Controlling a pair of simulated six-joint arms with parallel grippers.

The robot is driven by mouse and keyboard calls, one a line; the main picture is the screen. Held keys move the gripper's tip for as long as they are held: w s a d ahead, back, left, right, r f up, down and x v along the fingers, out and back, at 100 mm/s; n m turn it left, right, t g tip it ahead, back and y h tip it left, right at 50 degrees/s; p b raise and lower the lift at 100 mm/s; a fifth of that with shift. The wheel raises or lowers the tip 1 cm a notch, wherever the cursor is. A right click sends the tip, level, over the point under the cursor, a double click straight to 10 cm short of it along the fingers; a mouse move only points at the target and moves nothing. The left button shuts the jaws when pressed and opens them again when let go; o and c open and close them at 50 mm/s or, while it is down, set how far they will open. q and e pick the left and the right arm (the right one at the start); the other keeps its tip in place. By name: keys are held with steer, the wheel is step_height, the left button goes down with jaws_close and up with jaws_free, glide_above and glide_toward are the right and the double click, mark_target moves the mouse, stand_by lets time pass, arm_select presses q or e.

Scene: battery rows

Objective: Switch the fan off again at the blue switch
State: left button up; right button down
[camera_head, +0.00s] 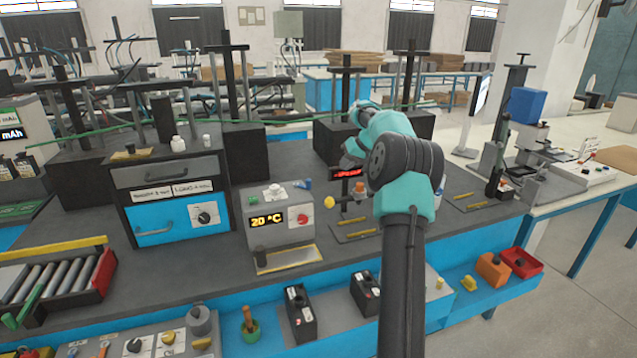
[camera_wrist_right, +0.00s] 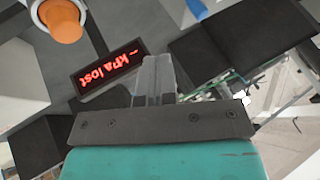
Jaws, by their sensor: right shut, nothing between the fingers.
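A small blue knob-like part (camera_head: 304,184) shows at the back right of the grey box with the "20 °C" display (camera_head: 267,221); I cannot tell if it is the blue switch. A blue rounded part (camera_wrist_right: 197,8) shows at the top edge of the right wrist view. My right gripper (camera_head: 350,157) is right of the grey box, by a red-lit display (camera_head: 346,173). In the right wrist view the gripper (camera_wrist_right: 155,72) is shut and empty, with the display (camera_wrist_right: 111,67) left of its fingers. I cannot pick out the fan. My left gripper is out of view.
An orange knob (camera_wrist_right: 62,20) shows in the right wrist view, and an orange-capped fitting (camera_head: 359,188) stands below the display. A blue-fronted drawer unit (camera_head: 180,215) stands left of the grey box. Black blocks with posts stand behind. The bench between these is partly clear.

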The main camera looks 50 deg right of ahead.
steer(key=w+a+f, duration=0.4)
steer(key=w+f, duration=0.3)
steer(key=w, duration=0.1)
steer(key=shift+w+a+f, duration=0.2)
steer(key=shift+a+f, duration=0.2)
steer(key=shift+s, duration=0.15)
stand_by(0.4)
